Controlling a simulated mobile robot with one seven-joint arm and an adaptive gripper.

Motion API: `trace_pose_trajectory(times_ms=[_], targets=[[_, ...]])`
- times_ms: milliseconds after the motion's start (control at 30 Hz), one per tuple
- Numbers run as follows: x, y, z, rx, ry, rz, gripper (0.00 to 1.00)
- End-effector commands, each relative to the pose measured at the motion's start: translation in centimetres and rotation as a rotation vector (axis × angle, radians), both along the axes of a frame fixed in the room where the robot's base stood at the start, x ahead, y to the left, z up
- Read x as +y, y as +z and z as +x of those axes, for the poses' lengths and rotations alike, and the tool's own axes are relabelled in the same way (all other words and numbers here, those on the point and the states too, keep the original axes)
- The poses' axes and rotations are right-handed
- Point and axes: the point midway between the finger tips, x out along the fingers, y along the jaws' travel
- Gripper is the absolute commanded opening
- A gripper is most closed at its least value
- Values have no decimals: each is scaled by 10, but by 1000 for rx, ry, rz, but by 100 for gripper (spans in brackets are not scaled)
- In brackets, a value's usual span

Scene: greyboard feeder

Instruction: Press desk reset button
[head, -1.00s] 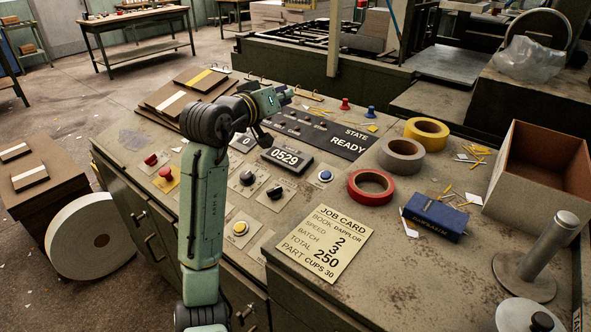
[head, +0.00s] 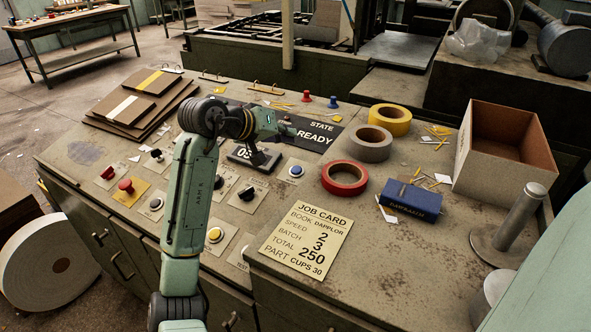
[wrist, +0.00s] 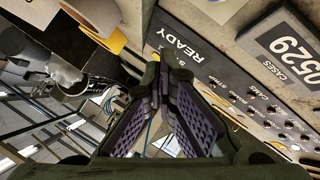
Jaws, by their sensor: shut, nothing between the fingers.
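The control desk (head: 372,262) carries several buttons, and I cannot read which is labelled reset. A blue button (head: 296,170) sits on a pale plate right of the counter display (head: 240,153). A yellow button (head: 214,235) is near the front edge. A red mushroom button (head: 126,185) on a yellow plate and another red button (head: 107,172) are at the left. My gripper (head: 288,130) is shut and empty, raised over the desk, overlapping the READY panel (head: 318,137) in the picture. In the wrist view its fingers (wrist: 159,80) meet; no coloured button shows clearly there.
Red (head: 345,190), grey (head: 371,154) and yellow (head: 389,107) tape rolls lie right of the panel. A blue box (head: 409,201), an open carton (head: 482,170) and a metal post (head: 522,215) stand further right. A job card (head: 305,240) lies in front. Boards (head: 122,113) are stacked back left.

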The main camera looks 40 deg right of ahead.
Motion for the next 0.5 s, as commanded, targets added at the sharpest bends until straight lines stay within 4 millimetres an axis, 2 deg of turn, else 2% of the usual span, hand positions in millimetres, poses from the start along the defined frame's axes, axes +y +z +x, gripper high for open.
trace_pose_trajectory(times_ms=[500], targets=[[-14,-65,6,1,0,1,0]])
